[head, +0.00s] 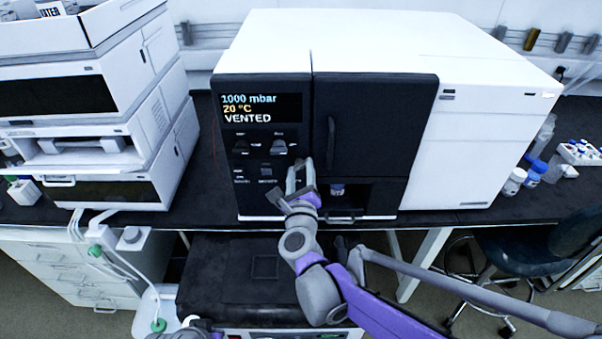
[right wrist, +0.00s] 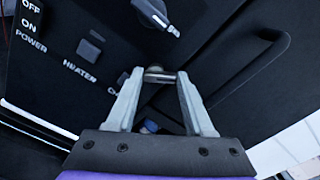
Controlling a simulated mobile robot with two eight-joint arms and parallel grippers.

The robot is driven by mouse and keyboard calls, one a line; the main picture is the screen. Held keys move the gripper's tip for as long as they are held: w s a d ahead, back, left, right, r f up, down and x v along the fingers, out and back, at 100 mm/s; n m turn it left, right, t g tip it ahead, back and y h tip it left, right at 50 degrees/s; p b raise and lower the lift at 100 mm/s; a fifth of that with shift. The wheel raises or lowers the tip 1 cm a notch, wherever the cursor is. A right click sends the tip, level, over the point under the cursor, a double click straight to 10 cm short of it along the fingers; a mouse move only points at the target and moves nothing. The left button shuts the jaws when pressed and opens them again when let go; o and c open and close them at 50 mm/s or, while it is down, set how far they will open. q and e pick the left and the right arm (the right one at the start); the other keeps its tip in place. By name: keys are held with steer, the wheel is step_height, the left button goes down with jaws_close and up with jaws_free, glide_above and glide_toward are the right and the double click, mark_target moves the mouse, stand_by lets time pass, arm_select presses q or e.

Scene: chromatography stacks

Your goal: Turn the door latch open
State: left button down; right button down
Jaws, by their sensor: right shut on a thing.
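The instrument's dark door (head: 375,120) is closed, with a dark vertical handle (head: 330,143) that also shows in the right wrist view (right wrist: 250,72). My right gripper (head: 300,170) is at the lower left corner of the door, by the control panel. In the right wrist view its fingertips (right wrist: 160,78) are shut on a small grey metal piece, which looks like the door latch (right wrist: 158,73). The fingers hide part of the latch, and its angle is hard to tell. My left gripper is not in view.
The control panel (head: 262,140) left of the door has a display reading 1000 mbar, 20 °C, VENTED, with knobs below. A blue-capped vial (head: 337,189) is in the dark recess under the door. A white instrument stack (head: 90,110) stands left; bottles (head: 514,181) stand right.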

steer(key=n+b, duration=0.1)
steer(key=n, duration=0.4)
steer(key=shift+a+n, duration=0.1)
steer(key=shift+n, duration=0.2)
steer(key=n+b, duration=0.1)
steer(key=n, duration=0.4)
steer(key=shift+a+r, duration=0.1)
steer(key=shift+a, duration=0.05)
steer(key=shift+n, duration=0.4)
steer(key=shift+c, duration=1.4)
jaws_free()
steer(key=s, duration=1.1)
steer(key=shift+w, duration=0.1)
